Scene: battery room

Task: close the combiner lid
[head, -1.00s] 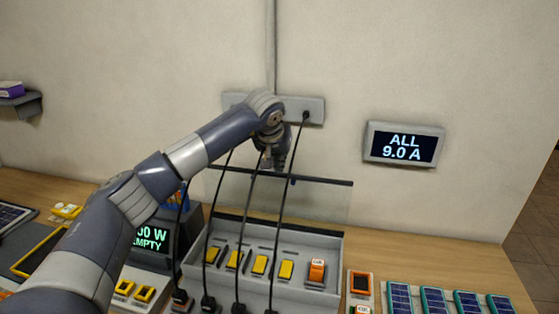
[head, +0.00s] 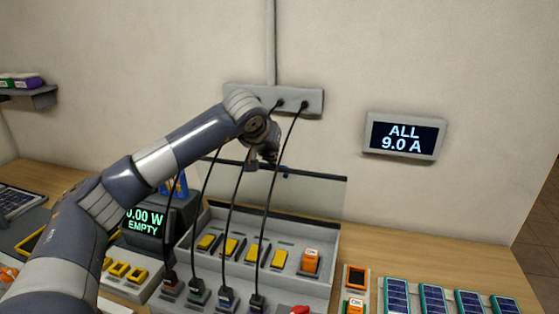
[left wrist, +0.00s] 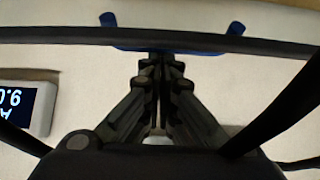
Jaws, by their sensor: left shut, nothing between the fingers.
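The combiner is a grey box (head: 325,262) on the bench with a row of yellow switches (head: 253,254) and one orange switch (head: 311,260). Its clear lid (head: 320,200) stands open and upright at the back, with a dark top edge (head: 322,177). My left gripper (head: 262,160) is at that top edge, left of its middle. In the left wrist view the fingers (left wrist: 157,65) are together and empty, close to the dark edge bar (left wrist: 220,45). A blue bar with two prongs (left wrist: 130,45) shows by it. Contact cannot be told. My right gripper is not in view.
Several black cables (head: 270,185) hang from the wall socket strip (head: 314,101) in front of the lid to plugs at the box. A wall display (head: 404,136) reads ALL 9.0 A. A meter (head: 145,222) stands left; small solar panels (head: 432,299) lie right.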

